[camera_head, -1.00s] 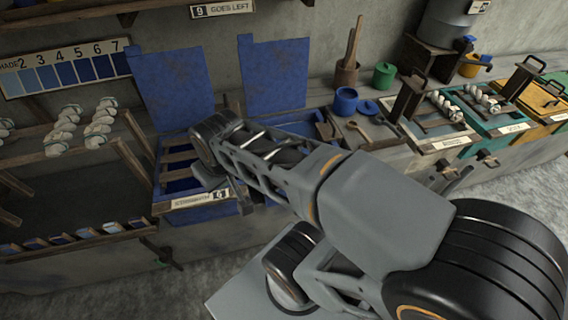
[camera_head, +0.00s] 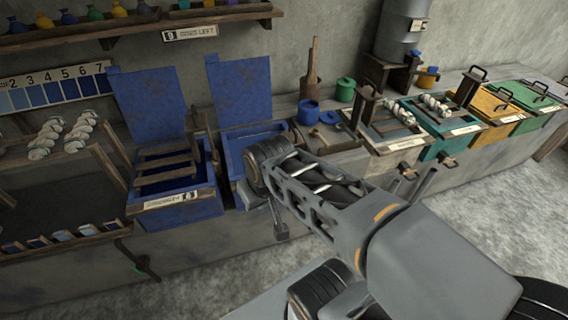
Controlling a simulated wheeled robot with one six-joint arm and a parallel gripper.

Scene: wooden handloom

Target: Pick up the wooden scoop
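A small wooden scoop (camera_head: 319,134) lies on the counter beside the blue pot, just in front of the blue lid (camera_head: 330,117). It is small in view and its details are hard to make out. My gripper (camera_head: 280,233) hangs below my wrist, in front of the open blue vat (camera_head: 240,136) and left of and nearer than the scoop. It is apart from the scoop. My wrist partly hides the gripper, so its opening cannot be made out.
A blue pot (camera_head: 308,112), a green pot (camera_head: 345,90) and a tall wooden tool (camera_head: 312,68) stand behind the scoop. Another open blue vat (camera_head: 180,205) with a wooden rack is at left. Framed trays line the counter at right. The floor at right is clear.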

